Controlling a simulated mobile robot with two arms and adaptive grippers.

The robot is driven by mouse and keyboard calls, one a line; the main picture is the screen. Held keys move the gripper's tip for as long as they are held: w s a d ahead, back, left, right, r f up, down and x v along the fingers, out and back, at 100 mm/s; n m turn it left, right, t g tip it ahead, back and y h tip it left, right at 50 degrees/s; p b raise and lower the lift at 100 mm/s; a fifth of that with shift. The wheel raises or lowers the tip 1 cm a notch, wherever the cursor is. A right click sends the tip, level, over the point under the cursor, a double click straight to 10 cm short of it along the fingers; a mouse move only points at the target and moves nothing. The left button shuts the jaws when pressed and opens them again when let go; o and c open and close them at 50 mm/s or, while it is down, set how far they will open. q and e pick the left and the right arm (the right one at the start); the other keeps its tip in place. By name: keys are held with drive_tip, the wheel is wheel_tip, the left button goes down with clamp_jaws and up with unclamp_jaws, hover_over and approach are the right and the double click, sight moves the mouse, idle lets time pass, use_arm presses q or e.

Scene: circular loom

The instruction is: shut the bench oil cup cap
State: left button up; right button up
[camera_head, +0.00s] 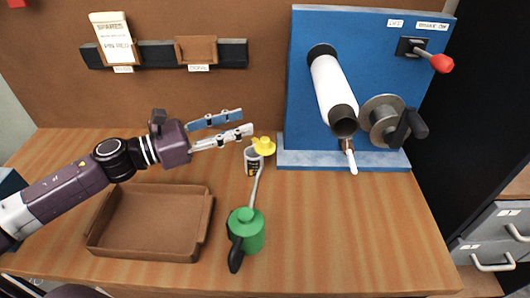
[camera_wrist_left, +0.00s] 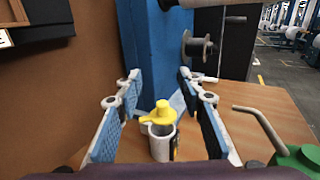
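The oil cup (camera_head: 252,161) is a small pale cup with a dark label, standing on the bench left of the blue machine. Its yellow cap (camera_head: 264,146) sits off to the cup's right side in the head view, and part of the cup's mouth looks uncovered. In the left wrist view, the cup (camera_wrist_left: 161,147) stands ahead between the fingers, with the yellow cap (camera_wrist_left: 161,113) at its far rim. My left gripper (camera_head: 247,122) is open and empty, its fingertips just left of and above the cup. My right gripper is in neither view.
A green oil can (camera_head: 246,232) stands in front of the cup, its spout reaching up near the cap. A brown tray (camera_head: 150,248) lies below my left arm. The blue machine base (camera_head: 340,159) is close on the right. The bench's front right is clear.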

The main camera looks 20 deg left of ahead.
use_arm(q)
drive_tip(key=f, duration=0.1)
drive_tip(key=p, duration=0.1)
approach(265, 139)
drive_tip(key=shift+w+d+f, duration=0.25)
drive_tip(key=shift+w+d, duration=0.2)
drive_tip(key=shift+w, duration=0.05)
drive_tip(key=shift+w+d+f, duration=0.2)
drive_tip(key=shift+w+d, duration=0.25)
drive_tip(key=shift+w, duration=0.05)
drive_tip(key=p+x, duration=0.2)
drive_tip(key=x, duration=0.4)
drive_tip(key=shift+w+d+r, duration=0.1)
drive_tip(key=shift+d+r, duration=0.05)
drive_tip(key=shift+w+d+p, duration=0.35)
drive_tip(key=shift+d+p, duration=0.05)
drive_tip(key=shift+c, duration=0.4)
clamp_jaws()
